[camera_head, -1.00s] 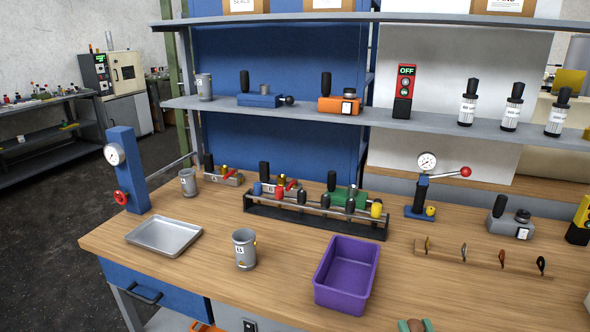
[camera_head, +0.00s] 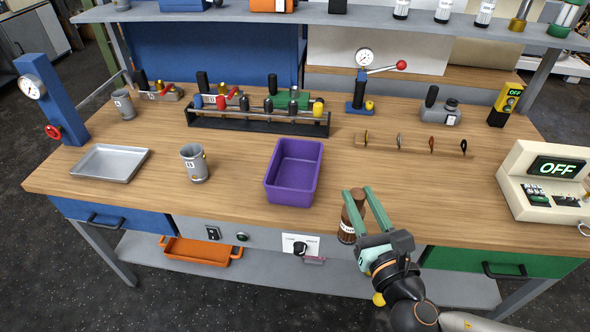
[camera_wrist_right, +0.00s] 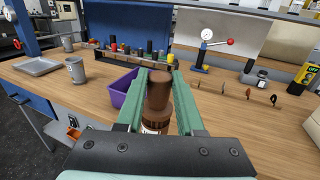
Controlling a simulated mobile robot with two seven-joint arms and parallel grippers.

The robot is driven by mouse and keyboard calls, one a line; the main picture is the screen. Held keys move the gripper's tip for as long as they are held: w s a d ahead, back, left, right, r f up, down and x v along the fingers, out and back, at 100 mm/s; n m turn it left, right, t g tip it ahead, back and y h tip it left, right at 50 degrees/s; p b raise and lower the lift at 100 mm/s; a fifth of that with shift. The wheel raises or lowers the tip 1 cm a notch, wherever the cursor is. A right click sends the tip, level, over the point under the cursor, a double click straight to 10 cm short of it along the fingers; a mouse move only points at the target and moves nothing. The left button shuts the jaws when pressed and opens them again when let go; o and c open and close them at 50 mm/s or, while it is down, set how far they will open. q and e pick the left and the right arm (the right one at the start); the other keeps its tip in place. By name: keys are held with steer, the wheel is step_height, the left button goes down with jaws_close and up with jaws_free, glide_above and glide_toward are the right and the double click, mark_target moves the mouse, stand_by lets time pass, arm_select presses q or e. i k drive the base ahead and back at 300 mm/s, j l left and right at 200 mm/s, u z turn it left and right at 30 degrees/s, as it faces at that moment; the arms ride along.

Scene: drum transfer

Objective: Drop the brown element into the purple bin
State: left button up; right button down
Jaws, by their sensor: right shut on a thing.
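The purple bin (camera_head: 293,172) stands on the workbench (camera_head: 235,210) near its front edge and looks empty inside. My right gripper (camera_head: 362,195) is at the bench's front edge, to the right of the bin and apart from it. Its green fingers are shut on the brown element (camera_head: 349,217), a brown cylinder with a paler label band low down. In the right wrist view the brown element (camera_wrist_right: 158,95) is upright between the two fingers, and the purple bin (camera_wrist_right: 122,92) is partly hidden behind the left finger. My left gripper is not in view.
A silver tray (camera_head: 109,163) and a grey lettered cup (camera_head: 194,164) are left of the bin. A dark rack (camera_head: 256,123) with several coloured pieces stands behind it.

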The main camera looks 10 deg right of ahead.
mark_target(301, 179)
steer(key=i+j+z, duration=0.15)
steer(key=j+z, duration=0.2)
steer(key=j, duration=0.15)
steer(key=i+j+z, duration=0.1)
steer(key=j+z, duration=0.3)
steer(key=j, duration=0.15)
steer(key=i+j, duration=0.25)
steer(key=i, duration=0.15)
